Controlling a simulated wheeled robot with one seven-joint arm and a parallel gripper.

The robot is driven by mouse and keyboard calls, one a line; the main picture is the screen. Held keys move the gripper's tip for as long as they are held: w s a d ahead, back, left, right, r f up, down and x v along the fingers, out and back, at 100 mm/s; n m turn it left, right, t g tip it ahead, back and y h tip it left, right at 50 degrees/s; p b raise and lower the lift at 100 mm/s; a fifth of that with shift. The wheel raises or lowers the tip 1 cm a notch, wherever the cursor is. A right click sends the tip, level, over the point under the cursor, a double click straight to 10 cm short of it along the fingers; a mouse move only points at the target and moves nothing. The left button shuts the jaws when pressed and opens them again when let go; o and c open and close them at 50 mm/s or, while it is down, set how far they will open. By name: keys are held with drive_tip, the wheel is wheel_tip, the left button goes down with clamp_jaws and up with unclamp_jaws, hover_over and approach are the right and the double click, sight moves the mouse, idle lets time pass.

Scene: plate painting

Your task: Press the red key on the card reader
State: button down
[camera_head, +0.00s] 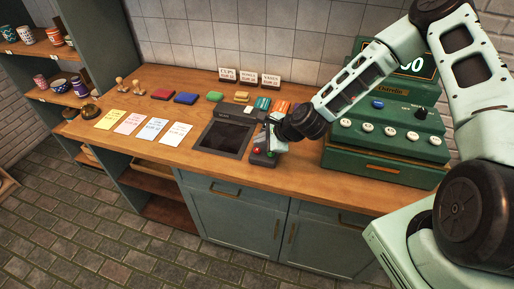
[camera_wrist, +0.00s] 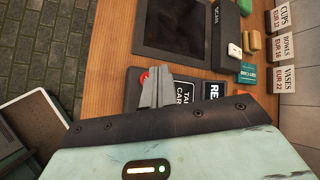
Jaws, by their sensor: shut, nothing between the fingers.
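The card reader (camera_head: 261,160) is a small dark device at the counter's front edge, right of the black screen. Its red key (camera_head: 257,150) shows on its top face, beside a green key (camera_head: 270,154). In the wrist view the red key (camera_wrist: 144,77) peeks out beside my fingertips, and part of it is hidden. A "TAP CARD" label (camera_wrist: 185,92) lies just right of the fingers. My gripper (camera_head: 275,143) is over the reader; its grey fingers (camera_wrist: 154,80) are together and empty, pointing down close to the red key. I cannot tell whether they touch it.
A black flat screen (camera_head: 224,138) lies left of the reader. A green cash register (camera_head: 385,140) stands close on the right. Coloured cards, ink pads and stamps lie further left on the wooden counter (camera_head: 180,83). Price signs (camera_head: 249,77) stand at the back by the wall.

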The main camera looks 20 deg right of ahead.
sight(259, 152)
drive_tip(key=shift+r+p, duration=1.2)
drive_tip(key=shift+r, duration=0.75)
drive_tip(key=shift+f, duration=0.1)
drive_tip(key=shift+s+a, duration=0.1)
drive_tip(key=shift+a, duration=0.1)
drive_tip(key=s+a+r+n+g+b, duration=0.2)
drive_tip(key=s+a+n+g+b, duration=0.15)
drive_tip(key=s+n, duration=0.3)
drive_tip(key=s+a+r+n+g+b, duration=0.1)
drive_tip(key=s+a+n+g+b, duration=0.15)
drive_tip(key=s+a+n, duration=0.45)
drive_tip(key=s+d+r+n+h+b, duration=0.2)
drive_tip(key=s+r+n+b, duration=0.1)
drive_tip(key=s+n, duration=0.4)
drive_tip(key=s+d+r+n+g+h+b, duration=0.1)
drive_tip(key=s+r+n+h+b, duration=0.1)
drive_tip(key=s+n, duration=0.5)
drive_tip(key=s+r+b, duration=0.1)
drive_tip(key=s+r, duration=0.1)
drive_tip(key=s, duration=0.3)
drive_tip(key=shift+d+r+h, duration=0.15)
drive_tip(key=shift+d+h, duration=0.25)
